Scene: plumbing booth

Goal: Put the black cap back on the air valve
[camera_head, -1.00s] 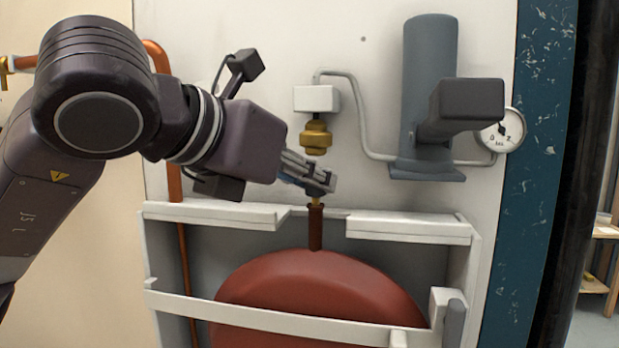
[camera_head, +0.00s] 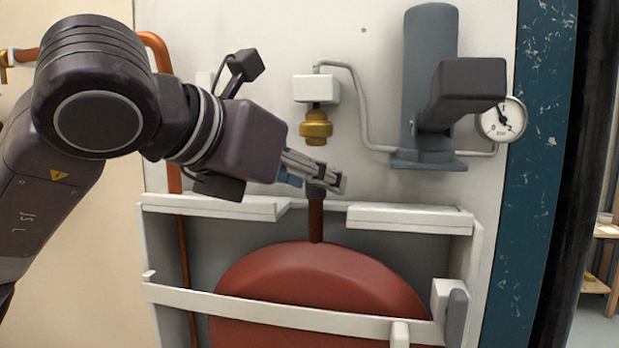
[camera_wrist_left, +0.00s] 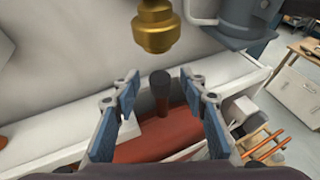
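The black cap (camera_wrist_left: 160,80) sits upright on top of the air valve's reddish-brown stem (camera_head: 316,222), above the red vessel (camera_head: 318,280). In the head view the cap (camera_head: 316,190) is partly behind the fingertips. My left gripper (camera_head: 328,180) is at the top of the stem. In the left wrist view its two blue-padded fingers (camera_wrist_left: 160,88) are spread on either side of the cap, with a gap showing on each side. The cap hides the tip of the valve. My right gripper is in neither view.
A brass fitting (camera_head: 316,127) hangs under a white block (camera_head: 316,89) just above the gripper. White rails (camera_head: 410,219) flank the stem. A grey cylinder (camera_head: 428,50) with a dark box (camera_head: 467,82) and a gauge (camera_head: 502,121) stand to the right.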

